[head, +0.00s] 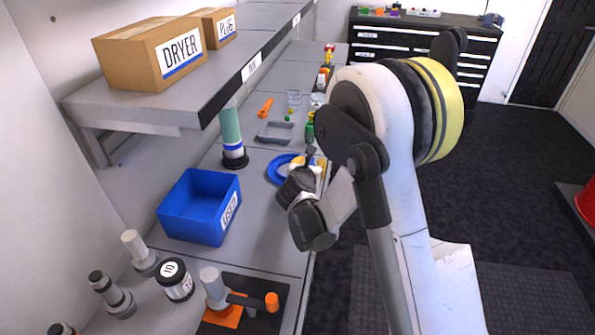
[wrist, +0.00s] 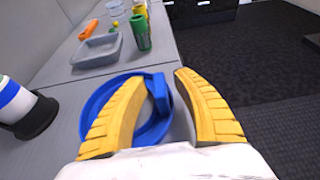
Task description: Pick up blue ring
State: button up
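The blue ring (wrist: 97,103) lies flat on the grey bench, and a raised blue block (wrist: 158,92) stands at its right side. In the head view the ring (head: 275,170) is partly hidden by my arm. My gripper (wrist: 164,74) has two yellow fingers, spread apart over the ring's right part. The raised block shows between the fingertips, with a gap on the right finger's side. Whether the left finger touches it I cannot tell. The gripper also shows in the head view (head: 309,163), mostly hidden by my wrist.
A green bottle (wrist: 140,32) and grey tray (wrist: 97,50) stand beyond the ring. A green, white and blue cylinder on a black base (head: 232,140) stands left. A blue bin (head: 200,207) is nearer. The shelf (head: 150,110) overhangs the bench's left side.

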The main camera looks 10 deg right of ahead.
grip_shut()
